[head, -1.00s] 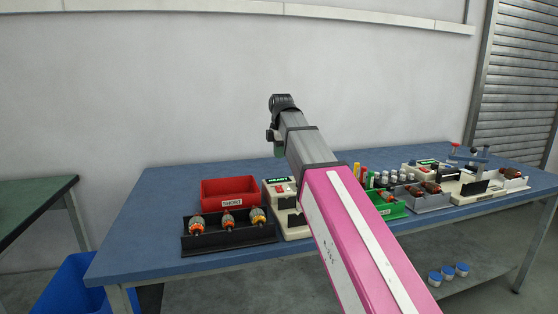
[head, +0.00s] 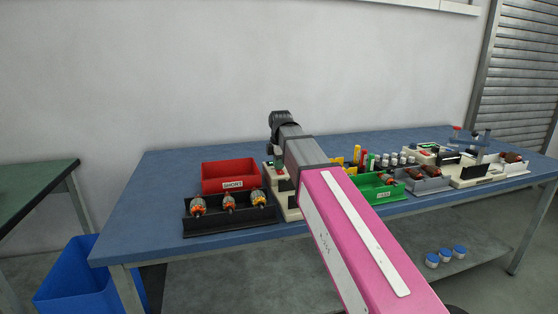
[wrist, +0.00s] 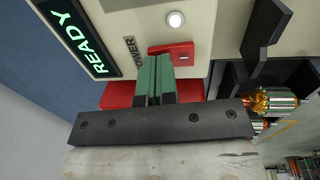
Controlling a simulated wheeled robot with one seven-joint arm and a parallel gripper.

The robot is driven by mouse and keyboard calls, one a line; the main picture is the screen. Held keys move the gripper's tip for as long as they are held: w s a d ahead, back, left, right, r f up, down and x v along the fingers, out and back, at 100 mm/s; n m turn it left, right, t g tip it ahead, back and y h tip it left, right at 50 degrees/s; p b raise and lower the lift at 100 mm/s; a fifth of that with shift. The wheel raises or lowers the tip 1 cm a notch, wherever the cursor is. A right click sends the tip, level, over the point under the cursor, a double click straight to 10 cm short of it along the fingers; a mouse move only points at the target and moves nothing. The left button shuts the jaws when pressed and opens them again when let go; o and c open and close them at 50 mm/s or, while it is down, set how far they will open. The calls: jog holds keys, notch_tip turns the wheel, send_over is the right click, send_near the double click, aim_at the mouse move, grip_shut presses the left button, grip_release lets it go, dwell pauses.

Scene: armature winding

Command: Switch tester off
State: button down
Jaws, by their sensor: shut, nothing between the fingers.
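The cream tester (head: 287,213) stands on the blue bench, mostly hidden behind my arm in the head view. In the wrist view its face fills the top, with a green lit READY display (wrist: 80,35), a POWER label (wrist: 132,50), a white round lamp (wrist: 176,19) that looks lit, and a red power switch (wrist: 182,52). My gripper (wrist: 156,62) is shut and empty, its green fingertips together just beside the red switch. I cannot tell whether they touch it. In the head view my gripper (head: 278,164) is over the tester's top.
A red SHORT bin (head: 230,174) and a black rack (head: 232,218) with three armatures stand left of the tester. A green bin (head: 377,190), grey bin (head: 425,183) and several small jars stand to the right. The bench's left end (head: 140,215) is clear.

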dwell(0.3)
jog(key=shift+f, duration=0.15)
jog(key=shift+s, duration=0.1)
jog(key=shift+s+d+r, duration=0.2)
jog(key=shift+s+d, duration=0.05)
jog(key=shift+s, duration=0.4)
jog(key=shift+r, duration=0.1)
jog(key=shift+a+r, duration=0.1)
jog(key=shift+r, duration=0.2)
notch_tip(320, 180, up, 13)
jog(key=s, duration=0.1)
jog(key=shift+s+d, duration=0.3)
